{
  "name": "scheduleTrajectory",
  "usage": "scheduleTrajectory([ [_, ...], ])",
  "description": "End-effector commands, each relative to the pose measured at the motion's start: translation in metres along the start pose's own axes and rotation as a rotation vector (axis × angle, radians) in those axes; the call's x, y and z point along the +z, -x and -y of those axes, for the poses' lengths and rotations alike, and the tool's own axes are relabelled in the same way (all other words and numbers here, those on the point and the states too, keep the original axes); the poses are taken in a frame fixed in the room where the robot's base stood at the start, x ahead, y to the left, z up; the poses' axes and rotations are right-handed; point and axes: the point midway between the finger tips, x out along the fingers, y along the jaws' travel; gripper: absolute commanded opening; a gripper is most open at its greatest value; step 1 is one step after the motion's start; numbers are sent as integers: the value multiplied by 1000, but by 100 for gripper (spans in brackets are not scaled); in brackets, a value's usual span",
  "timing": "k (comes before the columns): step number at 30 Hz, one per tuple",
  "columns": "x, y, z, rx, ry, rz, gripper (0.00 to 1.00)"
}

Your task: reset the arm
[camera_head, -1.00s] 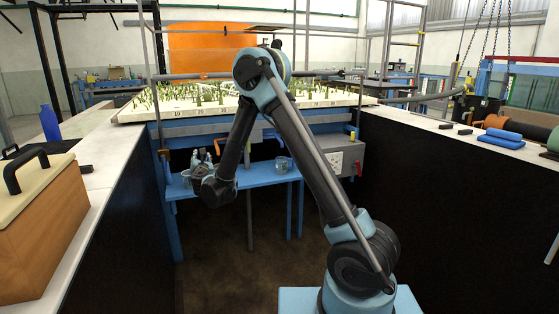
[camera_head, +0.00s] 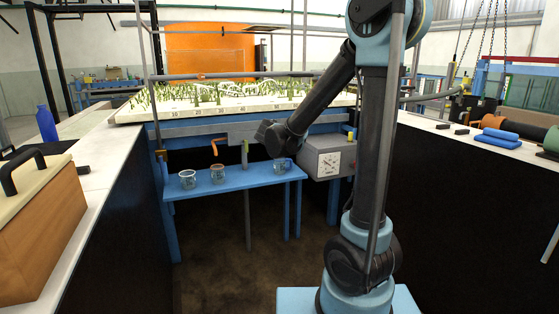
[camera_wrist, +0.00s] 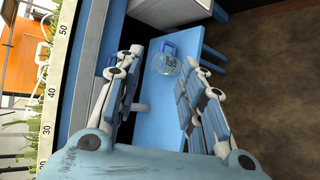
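My gripper (camera_wrist: 162,57) is open in the wrist view, its two jointed fingers spread well apart with nothing held between them. A glass jar with a blue handle (camera_wrist: 167,62) shows beyond the fingertips, on the blue shelf; the fingers look apart from it. In the head view my arm stands upright at right of centre, its upper part cut off by the top edge. Its forearm slopes down left to a dark wrist in front of the bench, and the fingers are hidden there. The blue-handled jar (camera_head: 284,163) shows just below the wrist.
The blue shelf (camera_head: 240,183) also holds two glass jars (camera_head: 187,179) (camera_head: 217,174) at left. A grey box with a dial (camera_head: 328,160) is close right of the wrist. The planted flume (camera_head: 210,108) is above. White counters flank both sides; brown floor is clear between.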

Motion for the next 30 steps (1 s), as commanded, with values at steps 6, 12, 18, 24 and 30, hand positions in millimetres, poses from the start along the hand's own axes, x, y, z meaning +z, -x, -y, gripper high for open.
scheduleTrajectory([
  [6, 70, 23, 40, -147, -220, 55, 36],
  [12, 120, 51, 84, -276, -422, 109, 36],
  [18, 157, 85, 132, -401, -623, 168, 36],
  [24, 182, 122, 182, -523, -821, 229, 36],
  [30, 195, 161, 232, -643, -1017, 291, 36],
])
